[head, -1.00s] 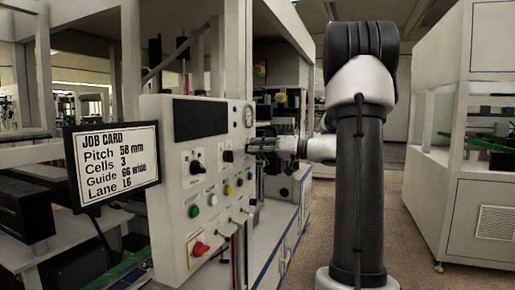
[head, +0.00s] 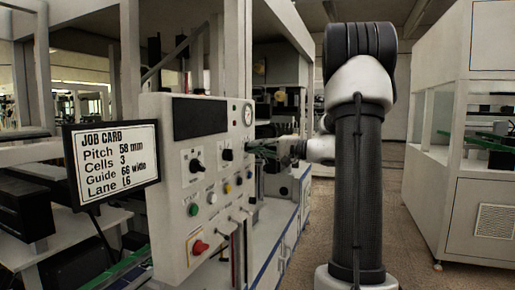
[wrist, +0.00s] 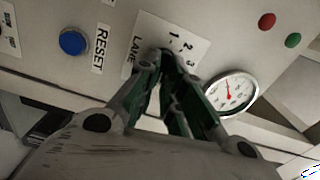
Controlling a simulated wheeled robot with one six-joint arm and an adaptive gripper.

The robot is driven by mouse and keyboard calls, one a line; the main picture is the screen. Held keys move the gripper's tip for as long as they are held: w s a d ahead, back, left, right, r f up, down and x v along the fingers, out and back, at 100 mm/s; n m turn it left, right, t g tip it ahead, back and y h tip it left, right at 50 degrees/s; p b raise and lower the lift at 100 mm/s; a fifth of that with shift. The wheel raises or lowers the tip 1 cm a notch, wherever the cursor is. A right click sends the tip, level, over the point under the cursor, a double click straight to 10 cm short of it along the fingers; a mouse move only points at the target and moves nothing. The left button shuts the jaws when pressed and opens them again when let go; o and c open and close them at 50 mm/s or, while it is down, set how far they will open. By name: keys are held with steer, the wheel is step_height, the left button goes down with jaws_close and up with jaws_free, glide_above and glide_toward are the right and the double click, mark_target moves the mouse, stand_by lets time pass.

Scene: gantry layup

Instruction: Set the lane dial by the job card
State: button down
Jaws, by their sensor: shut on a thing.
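The job card (head: 112,163) stands at the left in the head view. It reads Pitch 58 mm, Cells 3, Guide 66 wide, and a Lane line that looks like L6. The control panel (head: 175,230) stands beside it. My gripper (head: 257,149) is at the panel's right edge. In the wrist view my gripper (wrist: 163,60) is shut on the lane dial at the LANE plate (wrist: 140,38). The figures 1, 2 and 3 show beside the fingertips. The dial is mostly hidden by the fingers, and I cannot tell where it points.
A round gauge (wrist: 231,93) sits close to the fingers. A blue button (wrist: 73,42) marked RESET is on the other side. The panel also has two black knobs, several buttons and a red switch (head: 199,247). A white machine cabinet (head: 475,190) stands at the right.

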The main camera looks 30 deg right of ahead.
steer(key=shift+f+m, duration=0.1)
steer(key=shift+m, duration=0.6)
steer(key=c, duration=1.5)
jaws_free()
steer(key=shift+c, duration=0.2)
steer(key=shift+s+d, duration=0.1)
steer(key=v, duration=1.1)
steer(key=shift+s+d, duration=0.25)
steer(key=shift+s, duration=0.05)
